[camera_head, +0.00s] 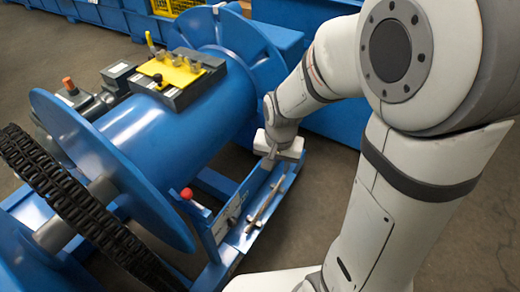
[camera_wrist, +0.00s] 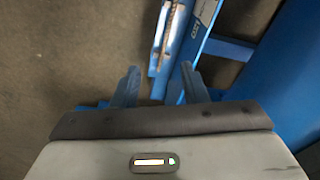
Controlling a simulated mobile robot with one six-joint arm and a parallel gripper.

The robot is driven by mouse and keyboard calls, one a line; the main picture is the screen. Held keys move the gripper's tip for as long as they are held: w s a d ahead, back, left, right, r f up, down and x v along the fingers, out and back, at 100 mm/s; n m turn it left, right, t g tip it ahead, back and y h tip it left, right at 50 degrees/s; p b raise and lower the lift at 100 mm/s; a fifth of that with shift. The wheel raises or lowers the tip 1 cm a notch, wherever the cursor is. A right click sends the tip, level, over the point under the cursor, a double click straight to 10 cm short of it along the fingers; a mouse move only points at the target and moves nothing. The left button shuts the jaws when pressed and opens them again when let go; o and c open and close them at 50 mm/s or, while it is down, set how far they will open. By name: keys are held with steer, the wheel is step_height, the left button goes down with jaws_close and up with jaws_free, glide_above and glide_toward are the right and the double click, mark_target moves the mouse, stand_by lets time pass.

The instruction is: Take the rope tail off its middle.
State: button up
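A thin brown strip, which looks like the rope tail (camera_head: 266,203), lies lengthwise in a narrow blue tray (camera_head: 235,262) in front of the drum. In the wrist view, part of a pale brown strip (camera_wrist: 168,28) shows in the tray (camera_wrist: 155,71) at the top. My gripper (camera_head: 270,162) is over the tray's far end, beyond the strip's upper end in the head view. In the wrist view, my gripper (camera_wrist: 158,84) has its two fingers apart with nothing seen held between them. The gap between the fingertips and the strip cannot be judged.
The large blue drum (camera_head: 190,125) carries a yellow-topped control block (camera_head: 175,75). A black chain (camera_head: 65,195) runs at the left. A red-knobbed lever (camera_head: 188,194) rises beside the tray. Blue crates (camera_head: 335,122) stand behind my arm. Grey floor at the right is free.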

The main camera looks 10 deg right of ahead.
mark_target(254, 221)
steer(key=w+a+f+m+b, duration=0.1)
steer(key=a+f+b, duration=0.1)
steer(key=f, duration=0.8)
steer(key=w+a+f+m+b, duration=0.1)
steer(key=f+b, duration=0.4)
steer(key=f, duration=0.5)
steer(key=w+a+f+m+g+b, duration=0.1)
steer(key=a+f+b, duration=0.1)
steer(key=f, duration=0.7)
steer(key=shift+a+f+m+b, duration=0.3)
steer(key=shift+f+b, duration=0.1)
steer(key=shift+b, duration=0.5)
steer(key=f+b, duration=0.2)
steer(key=f, duration=0.3)
steer(key=shift+s+a+f+b, duration=0.25)
steer(key=shift+a+b, duration=0.05)
steer(key=shift+b, duration=0.1)
steer(key=shift+r, duration=0.1)
steer(key=shift+c, duration=0.4)
jaws_close()
